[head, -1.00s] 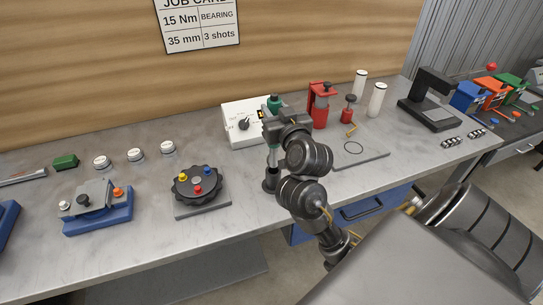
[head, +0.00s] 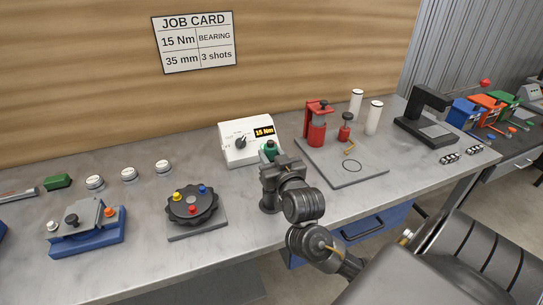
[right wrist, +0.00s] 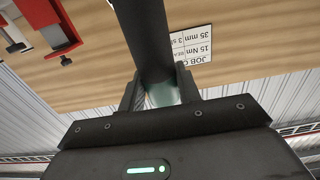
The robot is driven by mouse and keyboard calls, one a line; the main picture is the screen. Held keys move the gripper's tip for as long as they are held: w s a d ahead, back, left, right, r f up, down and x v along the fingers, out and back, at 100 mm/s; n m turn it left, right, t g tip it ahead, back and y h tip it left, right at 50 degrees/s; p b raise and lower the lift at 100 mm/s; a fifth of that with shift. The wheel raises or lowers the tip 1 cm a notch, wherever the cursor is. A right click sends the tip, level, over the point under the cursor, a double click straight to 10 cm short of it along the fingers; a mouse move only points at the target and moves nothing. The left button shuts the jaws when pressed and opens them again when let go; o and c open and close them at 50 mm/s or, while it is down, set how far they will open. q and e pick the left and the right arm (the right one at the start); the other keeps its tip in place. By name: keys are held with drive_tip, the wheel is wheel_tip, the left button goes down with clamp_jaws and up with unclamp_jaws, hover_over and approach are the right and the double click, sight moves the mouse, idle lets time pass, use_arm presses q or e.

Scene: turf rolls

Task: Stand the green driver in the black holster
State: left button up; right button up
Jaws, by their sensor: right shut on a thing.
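The green driver (head: 269,149) is upright in my right gripper (head: 277,164), with its green top showing above the jaws in the head view. The black holster (head: 268,204) stands on the bench directly below the jaws. The driver's lower part is hidden behind the gripper, so how deep it sits in the holster cannot be told. In the right wrist view my right gripper (right wrist: 162,92) is shut on a pale green part of the driver (right wrist: 163,94). A dark cylinder fills the top middle there. My left gripper is not in view.
A white box (head: 240,150) reading 15 Nm stands behind the holster. A black dial with coloured knobs (head: 192,206) is to the left. A grey plate (head: 338,172) with a red press (head: 316,126) is to the right. Bare bench lies between dial and holster.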

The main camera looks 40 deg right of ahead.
drive_tip(key=shift+f, duration=0.1)
drive_tip(key=o, duration=1.1)
drive_tip(key=shift+c, duration=0.2)
